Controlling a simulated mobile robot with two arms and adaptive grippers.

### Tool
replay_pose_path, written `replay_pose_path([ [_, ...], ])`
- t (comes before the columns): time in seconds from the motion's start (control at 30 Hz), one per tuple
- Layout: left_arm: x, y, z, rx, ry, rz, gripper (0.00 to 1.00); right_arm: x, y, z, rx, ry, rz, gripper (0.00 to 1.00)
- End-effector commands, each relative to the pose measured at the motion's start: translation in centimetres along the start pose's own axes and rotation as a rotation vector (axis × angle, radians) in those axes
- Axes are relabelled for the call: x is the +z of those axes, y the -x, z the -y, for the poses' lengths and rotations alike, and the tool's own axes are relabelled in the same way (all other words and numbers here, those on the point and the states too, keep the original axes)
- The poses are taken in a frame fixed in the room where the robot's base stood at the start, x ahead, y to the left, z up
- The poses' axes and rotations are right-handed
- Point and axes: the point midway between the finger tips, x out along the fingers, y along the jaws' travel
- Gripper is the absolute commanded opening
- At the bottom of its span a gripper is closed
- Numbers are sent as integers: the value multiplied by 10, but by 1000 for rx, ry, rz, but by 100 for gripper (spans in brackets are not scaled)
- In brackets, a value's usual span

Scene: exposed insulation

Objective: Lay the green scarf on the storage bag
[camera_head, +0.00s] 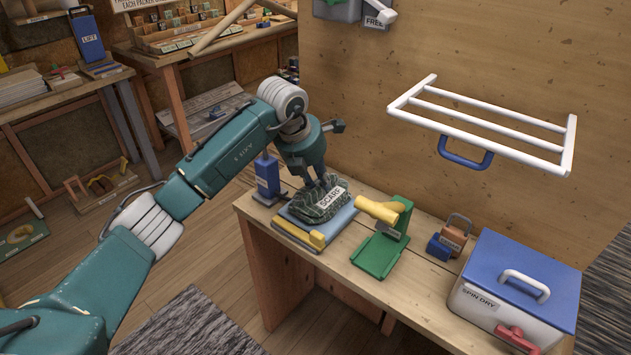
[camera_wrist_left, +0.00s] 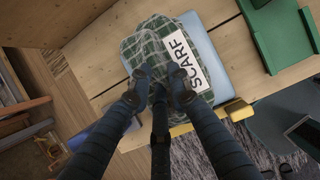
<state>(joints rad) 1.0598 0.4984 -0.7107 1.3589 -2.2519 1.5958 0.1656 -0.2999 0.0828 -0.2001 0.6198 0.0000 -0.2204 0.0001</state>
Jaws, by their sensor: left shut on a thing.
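The green checked scarf (camera_head: 322,200), with a white SCARF label, lies bunched on a flat blue bag (camera_head: 343,219) with a yellow part at its front, on the wooden bench. It also shows in the left wrist view (camera_wrist_left: 146,50), with the blue bag (camera_wrist_left: 232,74) under it and showing at its right side. My left gripper (camera_head: 312,183) comes down from above onto the scarf. In the left wrist view its fingers (camera_wrist_left: 160,92) are closed on the near part of the scarf. The scarf seems to touch the bag, but its underside is hidden. My right gripper is not in view.
A blue upright block (camera_head: 267,176) stands left of the bag. A green stand with a yellow piece (camera_head: 380,250) is right of it. Further right are small padlock-like items (camera_head: 450,238) and a SPIN DRY box (camera_head: 515,285). A white rack (camera_head: 485,125) juts from the wall above.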

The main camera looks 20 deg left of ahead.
Motion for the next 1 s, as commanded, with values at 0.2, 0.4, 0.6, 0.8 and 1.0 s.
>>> replay_pose_path([
  [0.2, -1, -2, 1, -1, -1, 0, 28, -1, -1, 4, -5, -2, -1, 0],
  [0.4, -1, -2, 0, -1, -1, 0, 37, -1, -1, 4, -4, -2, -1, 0],
  [0.6, 1, 3, 0, -1, -1, 1, 37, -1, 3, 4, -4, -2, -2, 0],
  [0.8, 3, 38, -1, 2, -3, 2, 37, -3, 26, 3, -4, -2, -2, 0],
  [1.0, 3, 82, 0, 0, -2, 2, 37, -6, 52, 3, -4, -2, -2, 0],
])
